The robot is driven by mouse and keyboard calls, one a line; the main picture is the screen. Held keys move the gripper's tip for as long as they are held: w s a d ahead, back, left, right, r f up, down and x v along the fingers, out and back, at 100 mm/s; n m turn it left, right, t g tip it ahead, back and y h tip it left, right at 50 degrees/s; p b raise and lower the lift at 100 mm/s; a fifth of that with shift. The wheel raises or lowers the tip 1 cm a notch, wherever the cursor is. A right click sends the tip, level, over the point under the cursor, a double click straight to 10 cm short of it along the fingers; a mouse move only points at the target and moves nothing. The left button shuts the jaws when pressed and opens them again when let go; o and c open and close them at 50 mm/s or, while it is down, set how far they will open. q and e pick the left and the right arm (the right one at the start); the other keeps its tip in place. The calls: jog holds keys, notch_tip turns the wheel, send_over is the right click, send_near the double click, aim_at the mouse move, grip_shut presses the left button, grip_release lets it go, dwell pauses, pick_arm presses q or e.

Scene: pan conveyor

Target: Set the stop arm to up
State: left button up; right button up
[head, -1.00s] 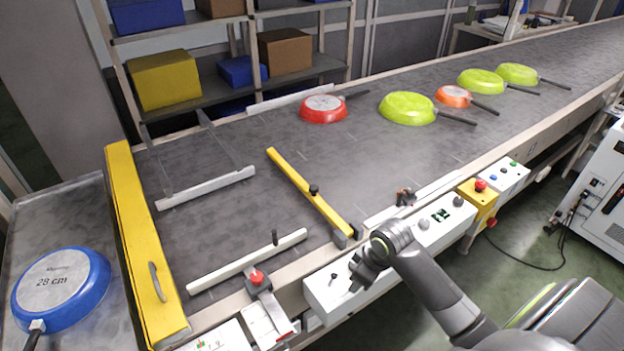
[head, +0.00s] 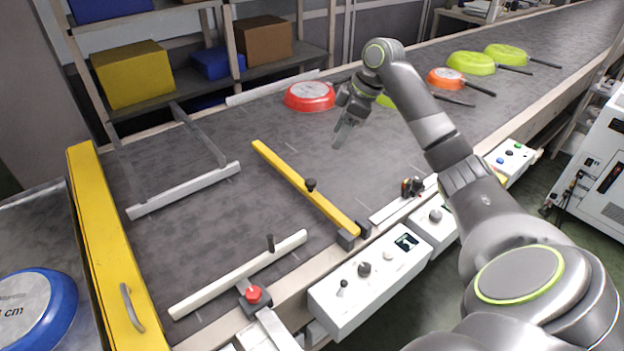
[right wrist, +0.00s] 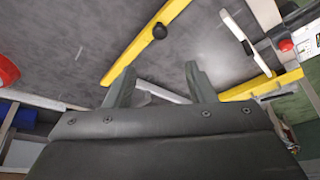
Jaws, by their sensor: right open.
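The stop arm (head: 283,171) is a yellow bar lying across the grey conveyor belt, its near end at a dark hinge block by the near rail. A black knob (head: 310,185) stands on it. In the right wrist view the yellow stop arm (right wrist: 143,50) and its knob (right wrist: 160,31) show beyond my fingers. My right gripper (head: 340,138) is over the belt, to the right of the bar and apart from it. Its two fingers are open and empty in the right wrist view (right wrist: 160,80). My left gripper is not in view.
A red pan (head: 310,97) lies just beyond my right gripper, with green and orange pans up the belt. White guide rails (head: 240,274) and a yellow end barrier (head: 112,250) lie left. A control box (head: 350,296) edges the near side.

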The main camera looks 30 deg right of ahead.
aim_at(311, 181)
jog(key=p+x, duration=0.1)
jog(key=x, duration=1.5)
jog(key=shift+a+f, duration=0.1)
grip_shut()
